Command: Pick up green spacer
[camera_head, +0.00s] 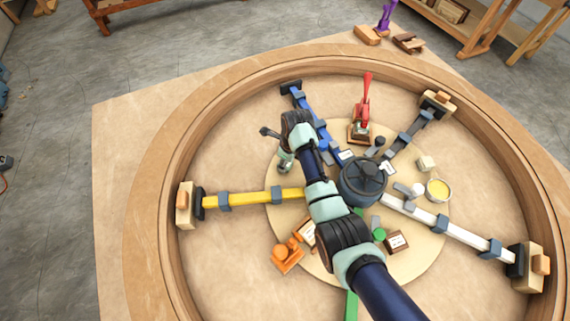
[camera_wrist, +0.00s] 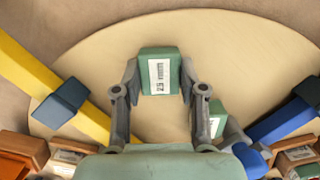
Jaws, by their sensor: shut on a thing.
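The green spacer (camera_wrist: 160,72) is a small green block with a white printed label. In the wrist view it sits between the two grey fingertips of my gripper (camera_wrist: 160,80), which are shut on its sides. Pale round board shows around and behind it; I cannot tell if it touches the board. In the head view my gripper (camera_head: 284,163) is at the left part of the round board (camera_head: 310,140), between the yellow and blue bars. The spacer is hard to make out there.
A yellow bar (camera_head: 250,198) and a blue bar (camera_head: 305,108) flank my gripper. A second green labelled block (camera_wrist: 217,118) lies right of the fingers. A red-handled clamp (camera_head: 362,115), a dark central hub (camera_head: 362,182) and orange pieces (camera_head: 286,256) stand nearby. A wooden ring (camera_head: 150,235) surrounds everything.

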